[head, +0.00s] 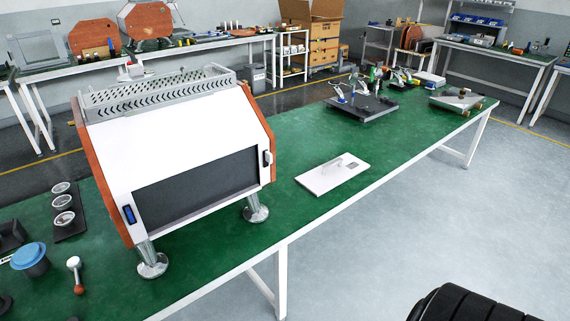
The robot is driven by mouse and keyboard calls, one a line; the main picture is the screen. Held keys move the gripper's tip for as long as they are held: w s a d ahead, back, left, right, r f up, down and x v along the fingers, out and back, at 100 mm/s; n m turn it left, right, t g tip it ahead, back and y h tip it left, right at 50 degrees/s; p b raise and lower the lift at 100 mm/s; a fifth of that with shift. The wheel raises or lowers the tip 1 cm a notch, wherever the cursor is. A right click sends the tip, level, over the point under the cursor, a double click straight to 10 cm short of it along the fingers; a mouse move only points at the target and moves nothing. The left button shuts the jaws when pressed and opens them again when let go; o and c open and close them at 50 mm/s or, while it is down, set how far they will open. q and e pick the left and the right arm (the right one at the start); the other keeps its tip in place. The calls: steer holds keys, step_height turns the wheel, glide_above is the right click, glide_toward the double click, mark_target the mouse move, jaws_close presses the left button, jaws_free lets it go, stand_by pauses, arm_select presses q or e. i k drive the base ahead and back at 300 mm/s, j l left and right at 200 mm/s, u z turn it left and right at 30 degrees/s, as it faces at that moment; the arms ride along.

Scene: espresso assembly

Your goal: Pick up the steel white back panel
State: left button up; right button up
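A flat white panel (322,180) lies on the green table top, right of the espresso machine and near the table's front edge. It has a raised light handle-like piece on it and a small grey patch near its right end. It matches the steel white back panel. The espresso machine (160,150) stands upright on metal legs, with a white body, orange-brown sides and a dark rectangular area (195,185) low on the facing side. Neither of my grippers is in view.
The green table (400,135) is clear around the panel. A dark plate with fittings (362,108) and a grey tray (457,100) sit further back. At left are a dark holder with round cups (68,228), a blue-topped container (30,260) and a small-handled tool (76,275).

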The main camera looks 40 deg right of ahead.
mark_target(322, 179)
steer(key=l+u, duration=0.2)
steer(key=l, duration=0.3)
steer(key=l+u, duration=0.15)
steer(key=l, duration=0.35)
steer(key=l+u, duration=0.2)
steer(key=l, duration=0.3)
steer(key=k+l+u, duration=0.2)
steer(key=l, duration=0.25)
steer(key=l+u, duration=0.15)
steer(key=l, duration=0.35)
